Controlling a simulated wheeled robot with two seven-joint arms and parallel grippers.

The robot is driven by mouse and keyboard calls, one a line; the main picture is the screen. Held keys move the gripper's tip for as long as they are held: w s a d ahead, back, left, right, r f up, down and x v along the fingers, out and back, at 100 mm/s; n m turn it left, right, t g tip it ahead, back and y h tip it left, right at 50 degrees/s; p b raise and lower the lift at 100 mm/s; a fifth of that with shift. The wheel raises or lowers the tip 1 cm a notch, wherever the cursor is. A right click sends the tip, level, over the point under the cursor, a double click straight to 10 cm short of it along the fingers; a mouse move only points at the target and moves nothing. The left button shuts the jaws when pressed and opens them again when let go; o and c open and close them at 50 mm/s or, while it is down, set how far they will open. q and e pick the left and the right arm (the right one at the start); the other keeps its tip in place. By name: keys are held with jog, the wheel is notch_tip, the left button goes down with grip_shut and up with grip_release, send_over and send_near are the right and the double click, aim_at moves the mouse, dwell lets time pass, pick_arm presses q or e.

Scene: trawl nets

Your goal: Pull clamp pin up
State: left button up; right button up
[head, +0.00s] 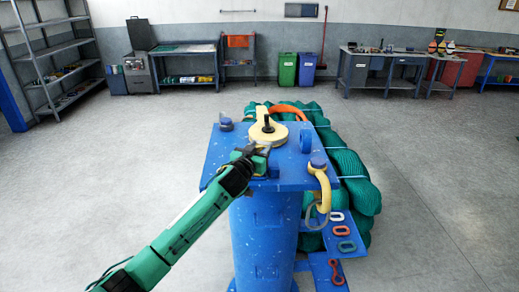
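The clamp pin (268,123) looks like a dark upright pin standing in a round yellow clamp piece (266,134). The clamp sits on the flat top of a blue stand (221,152). My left gripper (263,149) is at the near edge of the yellow clamp, just below the pin in the picture. Its fingers are small and partly merge with the clamp, so I cannot tell whether they are open or touching it. My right gripper is not in view.
Blue posts (305,140) and a yellow hook (321,187) sit at the stand's right side. Coloured links (346,246) lie on a lower blue shelf. Green netting (352,178) is bundled behind and right. The floor around is clear; benches and bins line the back wall.

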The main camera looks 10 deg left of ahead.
pick_arm(q)
jog(key=shift+s+a+f+b, duration=0.1)
jog(key=shift+s+f+b, duration=0.15)
jog(key=shift+s, duration=0.2)
jog(key=s+a+b, duration=0.2)
jog(key=s+b, duration=0.3)
jog(key=s, duration=0.7)
jog(key=shift+s+r, duration=0.25)
jog(key=shift+s, duration=0.1)
jog(key=shift+a, duration=0.1)
